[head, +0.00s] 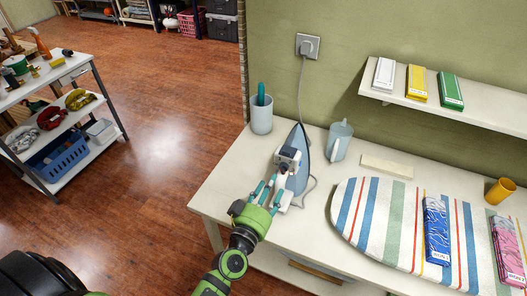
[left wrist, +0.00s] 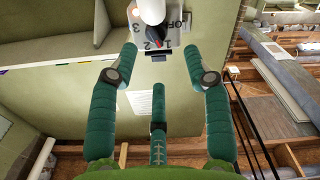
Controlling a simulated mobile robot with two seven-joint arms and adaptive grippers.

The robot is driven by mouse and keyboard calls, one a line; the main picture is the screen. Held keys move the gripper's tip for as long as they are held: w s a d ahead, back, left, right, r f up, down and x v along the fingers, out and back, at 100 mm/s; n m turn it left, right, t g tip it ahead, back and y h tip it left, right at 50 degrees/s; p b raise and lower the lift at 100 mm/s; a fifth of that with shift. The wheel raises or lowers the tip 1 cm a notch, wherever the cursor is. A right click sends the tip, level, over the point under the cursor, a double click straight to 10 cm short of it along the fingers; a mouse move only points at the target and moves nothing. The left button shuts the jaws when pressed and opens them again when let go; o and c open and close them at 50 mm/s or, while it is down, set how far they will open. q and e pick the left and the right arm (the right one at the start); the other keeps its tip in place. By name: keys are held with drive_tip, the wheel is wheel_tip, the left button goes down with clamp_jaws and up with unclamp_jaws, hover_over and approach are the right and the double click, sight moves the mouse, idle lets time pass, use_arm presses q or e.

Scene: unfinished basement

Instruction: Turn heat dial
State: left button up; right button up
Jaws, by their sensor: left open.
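A blue iron (head: 302,168) stands upright on its heel on the white table, with its cord running up to a wall socket. My left gripper (head: 272,186) reaches up to the near side of the iron. In the left wrist view, a heat dial (left wrist: 154,41) with a dark knob sits on a light plate marked OFF, 1, 2 and 3. The pointer's exact setting is hard to read. My left gripper's green fingers (left wrist: 158,55) are spread apart and empty, with the dial centred just beyond the tips. The right gripper is not in view.
A cup (head: 261,117) and a pale blue jug (head: 339,141) stand behind the iron. A striped ironing board (head: 375,215) lies to its right. A shelf (head: 450,103) with small boxes is on the wall. A cart (head: 113,128) stands at the left, with open floor between.

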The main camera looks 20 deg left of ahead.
sight(281, 171)
use_arm(q)
drive_tip(key=w, duration=0.3)
drive_tip(key=shift+d+r+p, duration=0.25)
drive_tip(key=shift+d+p, duration=0.05)
drive_tip(key=shift+d, duration=0.05)
drive_tip(key=shift+w+f, duration=0.15)
drive_tip(key=shift+w, duration=1)
drive_tip(key=shift+w+a+f, duration=0.1)
drive_tip(key=shift+w, duration=0.45)
drive_tip(key=shift+s, duration=0.1)
drive_tip(key=c, duration=0.8)
clamp_jaws()
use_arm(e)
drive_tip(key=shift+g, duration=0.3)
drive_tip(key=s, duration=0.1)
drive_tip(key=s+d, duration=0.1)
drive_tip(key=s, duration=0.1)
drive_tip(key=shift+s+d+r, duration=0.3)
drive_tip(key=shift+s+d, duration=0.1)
